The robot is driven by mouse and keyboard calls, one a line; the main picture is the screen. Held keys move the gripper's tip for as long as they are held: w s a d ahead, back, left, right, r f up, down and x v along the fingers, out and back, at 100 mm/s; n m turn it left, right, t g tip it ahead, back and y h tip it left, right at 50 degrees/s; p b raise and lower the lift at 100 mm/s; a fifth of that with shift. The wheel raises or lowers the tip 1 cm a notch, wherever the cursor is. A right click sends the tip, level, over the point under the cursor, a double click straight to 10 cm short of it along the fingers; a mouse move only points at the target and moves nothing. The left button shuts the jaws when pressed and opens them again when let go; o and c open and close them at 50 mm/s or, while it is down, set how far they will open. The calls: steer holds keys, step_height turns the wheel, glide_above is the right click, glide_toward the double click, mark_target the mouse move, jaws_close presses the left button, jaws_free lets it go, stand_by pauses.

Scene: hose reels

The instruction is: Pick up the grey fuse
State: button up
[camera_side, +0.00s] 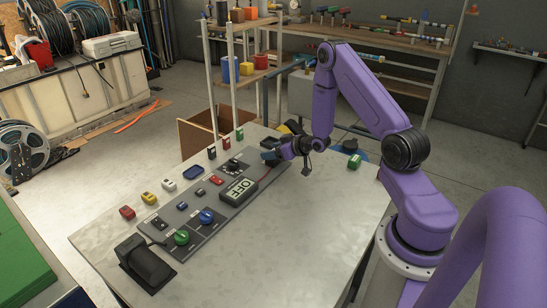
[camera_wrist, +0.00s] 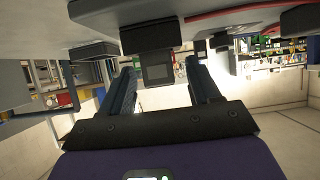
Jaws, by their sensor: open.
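My gripper (camera_side: 269,157) is open, low over the far side of the table, its fingers pointing left, beyond the display box. In the wrist view my gripper (camera_wrist: 159,76) has its two fingers apart. A dark grey block, likely the grey fuse (camera_wrist: 155,68), shows between or just beyond the fingertips there. I cannot tell whether they touch it. In the side view I cannot pick this block out; the gripper may hide it.
The grey panel (camera_side: 205,232) carries a display box (camera_side: 239,191), a green knob (camera_side: 181,237) and a blue knob (camera_side: 206,216). Several coloured fuses stand along its left side. A green block (camera_side: 354,161) sits at the right. The table's front right is clear.

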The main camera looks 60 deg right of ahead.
steer(key=shift+x, duration=0.9)
steer(key=c, duration=1)
steer(key=shift+c, duration=0.2)
steer(key=shift+r, duration=0.15)
